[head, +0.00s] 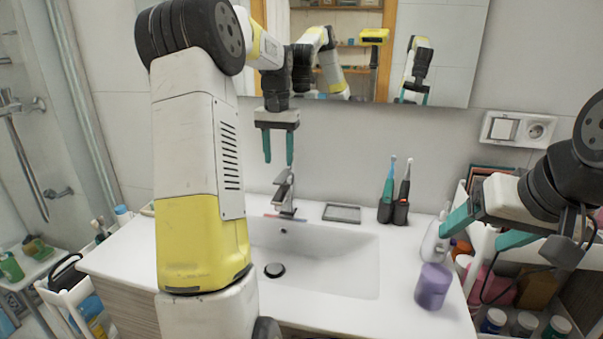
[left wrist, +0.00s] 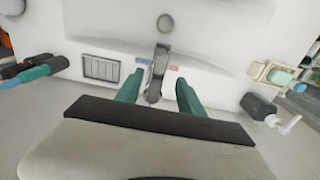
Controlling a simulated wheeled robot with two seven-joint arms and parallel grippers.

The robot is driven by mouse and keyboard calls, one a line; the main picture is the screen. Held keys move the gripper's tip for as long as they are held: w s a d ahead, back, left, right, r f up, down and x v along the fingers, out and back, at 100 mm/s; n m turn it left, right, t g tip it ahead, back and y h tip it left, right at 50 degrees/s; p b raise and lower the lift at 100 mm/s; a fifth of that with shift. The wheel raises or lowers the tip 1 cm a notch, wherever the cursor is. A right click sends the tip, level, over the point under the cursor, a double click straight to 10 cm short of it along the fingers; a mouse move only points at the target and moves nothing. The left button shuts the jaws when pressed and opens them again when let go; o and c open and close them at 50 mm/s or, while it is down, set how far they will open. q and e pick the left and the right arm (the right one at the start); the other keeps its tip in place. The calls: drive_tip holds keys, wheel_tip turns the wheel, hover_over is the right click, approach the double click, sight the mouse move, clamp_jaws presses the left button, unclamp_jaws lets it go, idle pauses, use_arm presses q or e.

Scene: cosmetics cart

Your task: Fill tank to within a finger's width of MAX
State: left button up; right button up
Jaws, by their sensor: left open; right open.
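The chrome faucet (head: 285,192) stands at the back of the white sink basin (head: 335,262). No water shows at its spout. My left gripper (head: 279,160) is open and empty, pointing down above the faucet. In the left wrist view the faucet (left wrist: 157,75) appears between the two teal fingers (left wrist: 158,92), apart from both. My right gripper (head: 472,240) is open at the right end of the counter. One finger overlaps a white bottle-like item (head: 431,246); I cannot tell whether they touch. I cannot make out a tank or MAX mark for certain.
A purple jar (head: 433,287) stands on the counter's right front. Electric toothbrushes (head: 389,182) stand in a dark holder behind the basin. A dark pump bottle (left wrist: 258,107) and soap dish (left wrist: 272,75) show in the left wrist view. A crowded cart (head: 483,245) stands at right.

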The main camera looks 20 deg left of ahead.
sight(279, 179)
use_arm(q)
wheel_tip(279, 179, down, 6)
drive_tip(key=shift+f, duration=0.1)
drive_tip(key=shift+c, duration=0.4)
clamp_jaws()
idle(1.2)
